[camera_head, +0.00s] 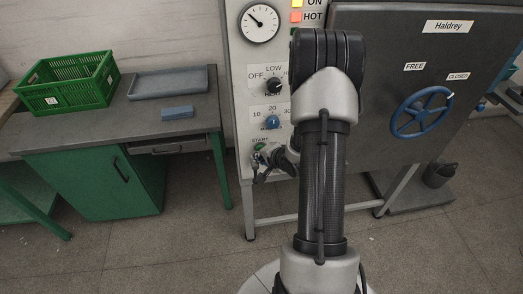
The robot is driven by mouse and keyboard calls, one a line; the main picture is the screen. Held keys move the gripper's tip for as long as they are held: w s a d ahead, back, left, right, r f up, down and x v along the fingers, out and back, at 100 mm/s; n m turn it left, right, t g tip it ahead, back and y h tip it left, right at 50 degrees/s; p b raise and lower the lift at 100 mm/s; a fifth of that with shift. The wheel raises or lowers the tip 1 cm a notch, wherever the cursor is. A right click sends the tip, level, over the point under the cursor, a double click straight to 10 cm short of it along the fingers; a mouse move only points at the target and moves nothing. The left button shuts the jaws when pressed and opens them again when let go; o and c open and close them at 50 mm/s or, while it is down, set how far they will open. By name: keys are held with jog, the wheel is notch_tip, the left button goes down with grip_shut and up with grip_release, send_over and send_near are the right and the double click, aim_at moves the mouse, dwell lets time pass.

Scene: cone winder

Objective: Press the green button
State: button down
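The green button (260,147) is on the lower part of the light grey control panel (248,100), under a small START label. My gripper (259,172) is low in front of the panel, just below the green button in the picture. It covers what lies right below the button. I cannot tell whether it touches the panel or the button. The gripper is small and dark here, and whether its fingers are open or shut does not show clearly. I see nothing held in it.
Above the button are a blue knob (272,122), a black OFF/LOW knob (274,86) and a gauge (259,22). A dark door with a blue handwheel (421,112) is right of my arm. A green crate (70,83) and grey tray (168,83) stand on the left table.

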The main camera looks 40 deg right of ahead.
jog(key=shift+w+d+r+p, duration=0.25)
jog(key=shift+w+r+p, duration=0.05)
jog(key=shift+r, duration=0.05)
jog(key=shift+s, duration=0.1)
jog(key=s+a, duration=0.3)
jog(key=s, duration=0.2)
jog(key=shift+a+f, duration=0.15)
jog(key=shift+f, duration=0.1)
dwell(0.8)
